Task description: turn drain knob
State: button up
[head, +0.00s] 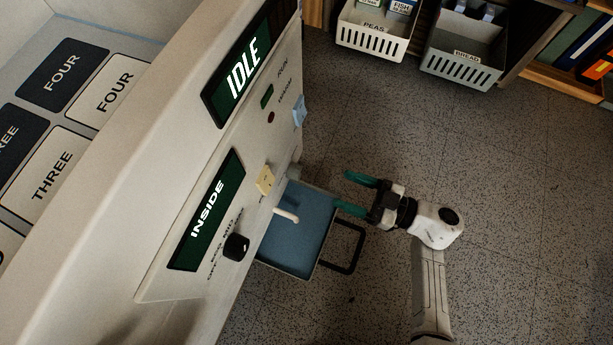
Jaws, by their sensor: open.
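A black round knob (236,246) sits on the front panel of the white machine (150,150), with small labels beside it too small to read surely. A cream knob or switch (265,180) is higher on the same panel. I cannot tell which control is the drain knob. A white spout (286,215) sticks out over a blue tray (300,245) with a dark handle. My gripper (345,192) is open and empty, its green fingers pointing left at the machine. In the picture the lower finger is at the tray's right edge; it is apart from the knobs.
A light blue switch (299,112) is on the panel's upper right. Green displays read IDLE (243,65) and INSIDE (207,210). Black and white number cards lie on the machine's top. The speckled floor (500,190) is clear.

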aim_at(301, 173)
jog(key=b+x, duration=0.3)
jog(key=x, duration=0.6)
jog(key=shift+f, duration=0.15)
jog(key=shift+x, duration=0.85)
jog(key=shift+s, duration=0.1)
jog(key=c, duration=1)
